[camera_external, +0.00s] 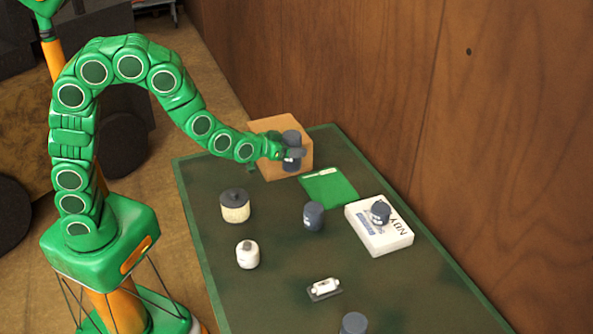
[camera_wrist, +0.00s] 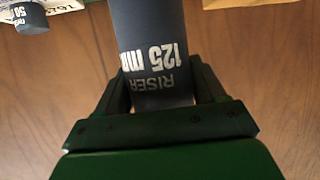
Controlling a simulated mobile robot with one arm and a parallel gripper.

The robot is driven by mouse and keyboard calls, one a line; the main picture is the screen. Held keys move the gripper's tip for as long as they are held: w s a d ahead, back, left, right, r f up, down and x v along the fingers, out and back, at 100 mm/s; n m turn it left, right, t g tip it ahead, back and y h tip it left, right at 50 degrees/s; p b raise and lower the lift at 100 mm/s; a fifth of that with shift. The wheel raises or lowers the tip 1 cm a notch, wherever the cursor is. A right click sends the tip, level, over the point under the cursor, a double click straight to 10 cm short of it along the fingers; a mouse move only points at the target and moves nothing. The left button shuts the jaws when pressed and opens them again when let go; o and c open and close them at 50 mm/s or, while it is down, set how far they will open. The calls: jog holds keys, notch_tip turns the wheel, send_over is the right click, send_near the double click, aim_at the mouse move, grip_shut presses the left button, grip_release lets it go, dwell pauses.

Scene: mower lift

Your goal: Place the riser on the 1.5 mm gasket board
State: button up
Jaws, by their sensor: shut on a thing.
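My gripper (camera_external: 290,155) is shut on a dark grey cylindrical riser (camera_external: 292,138). In the wrist view the riser (camera_wrist: 152,60) reads "RISER 125 mm" and sits between the jaws of my gripper (camera_wrist: 165,95). In the outside view it looks upright, in front of or above a tan box; the gap beneath it cannot be told. A green sheet (camera_external: 335,190) with a pale label strip lies nearby on the table. A white printed slab (camera_external: 385,240) lies further right and bears a short dark cylinder (camera_external: 380,210). No readable marking shows which is the 1.5 mm board.
The tan box (camera_external: 265,125) stands at the table's far end by the wooden wall. Other dark cylinders (camera_external: 313,216) (camera_external: 354,324), a ribbed filter (camera_external: 235,205), a white bottle (camera_external: 248,254) and a small white part (camera_external: 325,287) stand on the dark green table (camera_external: 280,310).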

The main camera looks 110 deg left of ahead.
jog(key=shift+s+a, duration=0.4)
jog(key=shift+a, duration=0.05)
jog(key=shift+w+a+f, duration=0.15)
jog(key=shift+a, duration=0.1)
jog(key=shift+w+a+f, duration=1.5)
jog(key=shift+w+f, duration=0.15)
jog(key=shift+f, duration=0.45)
jog(key=shift+w+a+f, duration=1.45)
jog(key=shift+w+f, duration=0.2)
jog(key=shift+f, duration=0.45)
jog(key=shift+w+a+f, duration=1.5)
jog(key=shift+w+f, duration=0.15)
jog(key=shift+f, duration=0.45)
jog(key=shift+f, duration=0.15)
jog(key=o, duration=1.4)
jog(key=shift+c, duration=0.2)
